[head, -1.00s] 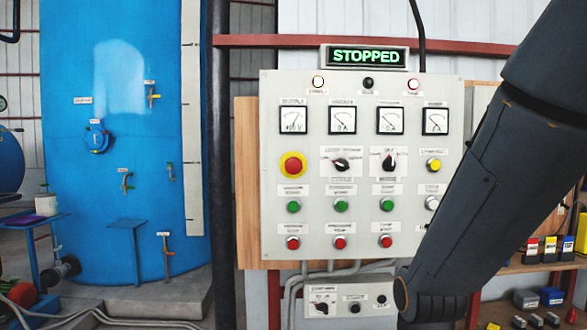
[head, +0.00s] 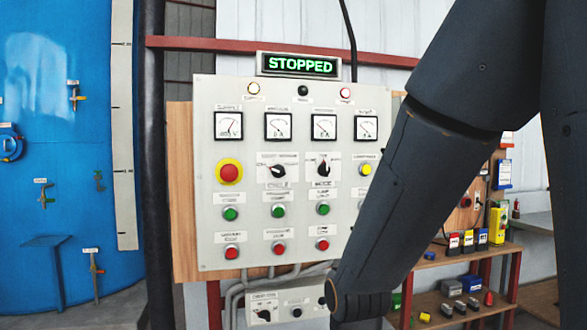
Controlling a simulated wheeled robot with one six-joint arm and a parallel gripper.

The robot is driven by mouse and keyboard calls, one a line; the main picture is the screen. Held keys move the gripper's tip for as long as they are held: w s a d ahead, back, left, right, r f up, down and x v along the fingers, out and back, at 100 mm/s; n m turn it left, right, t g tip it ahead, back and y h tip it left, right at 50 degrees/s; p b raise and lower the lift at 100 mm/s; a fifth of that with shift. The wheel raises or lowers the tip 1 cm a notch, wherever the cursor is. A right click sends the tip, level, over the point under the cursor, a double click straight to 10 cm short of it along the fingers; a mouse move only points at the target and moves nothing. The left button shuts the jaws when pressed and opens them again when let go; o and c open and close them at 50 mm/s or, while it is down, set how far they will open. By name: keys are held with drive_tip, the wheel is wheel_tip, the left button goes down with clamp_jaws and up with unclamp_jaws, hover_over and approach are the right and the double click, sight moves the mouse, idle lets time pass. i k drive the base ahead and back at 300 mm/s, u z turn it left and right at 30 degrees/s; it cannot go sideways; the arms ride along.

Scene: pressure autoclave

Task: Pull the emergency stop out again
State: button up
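The emergency stop (head: 229,172) is a red mushroom button on a yellow ring, at the left of the grey control panel (head: 208,120). Whether it is pressed in or out cannot be told from here. A sign (head: 299,65) above the panel reads STOPPED in green. My dark arm reaches down across the right of the head view, in front of the panel's right edge. My gripper is not in view. Nothing covers the emergency stop.
Below the gauges sit selector knobs, a yellow button (head: 365,169), and green and red buttons. A small control box (head: 285,305) hangs below the panel. A large blue tank (head: 60,150) stands at left, a wooden shelf (head: 470,262) with boxes at right.

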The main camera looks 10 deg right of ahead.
sight(229, 172)
drive_tip(key=k, duration=0.5)
drive_tip(key=u, duration=1.15)
drive_tip(key=i, duration=1)
drive_tip(key=z, duration=1.7)
